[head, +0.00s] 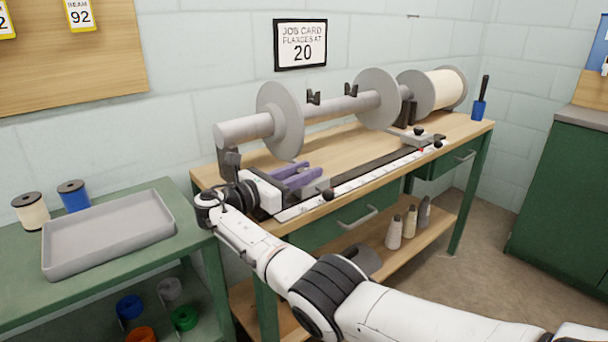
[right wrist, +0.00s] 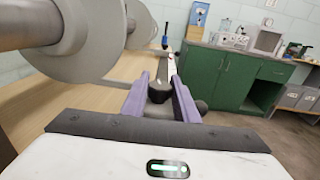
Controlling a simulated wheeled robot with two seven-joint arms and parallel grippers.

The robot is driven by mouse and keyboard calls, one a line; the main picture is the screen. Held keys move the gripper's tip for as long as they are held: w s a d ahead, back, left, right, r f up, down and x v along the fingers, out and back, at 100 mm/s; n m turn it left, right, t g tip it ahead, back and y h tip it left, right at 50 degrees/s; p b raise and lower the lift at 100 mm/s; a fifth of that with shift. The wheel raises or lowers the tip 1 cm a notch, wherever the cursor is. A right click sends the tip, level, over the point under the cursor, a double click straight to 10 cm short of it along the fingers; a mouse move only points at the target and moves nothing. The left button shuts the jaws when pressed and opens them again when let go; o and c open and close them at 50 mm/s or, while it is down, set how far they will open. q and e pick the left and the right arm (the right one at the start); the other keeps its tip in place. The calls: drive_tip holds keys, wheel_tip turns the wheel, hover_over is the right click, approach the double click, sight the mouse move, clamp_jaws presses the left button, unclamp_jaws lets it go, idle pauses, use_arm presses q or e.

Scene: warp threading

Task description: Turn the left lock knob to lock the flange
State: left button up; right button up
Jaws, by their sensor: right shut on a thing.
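My right gripper (head: 306,174), with purple fingers, reaches in low beside the beam at the near-left end of the bench. In the right wrist view its fingers (right wrist: 160,92) stand on both sides of a dark knob (right wrist: 160,87), which I take as the left lock knob, and are shut on it. The left flange (head: 281,118) is a grey disc upright on the beam (head: 244,129), just above the gripper. A black ball knob (head: 328,194) sticks out at the front of the rail. My left gripper is out of view.
The right flange (head: 377,98) stands farther along the beam. A white scale rail (head: 362,175) runs along the bench front, with black knobs (head: 438,144) at its far end. A job card (head: 301,45) reads 20. A grey tray (head: 108,235) lies on the green side table.

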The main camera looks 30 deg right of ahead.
drive_tip(key=o, duration=1.1)
drive_tip(key=shift+d, duration=0.1)
drive_tip(key=shift+c, duration=0.2)
drive_tip(key=a, duration=0.3)
drive_tip(key=s+a, duration=0.1)
drive_tip(key=a, duration=0.6)
drive_tip(key=shift+s+a, duration=0.15)
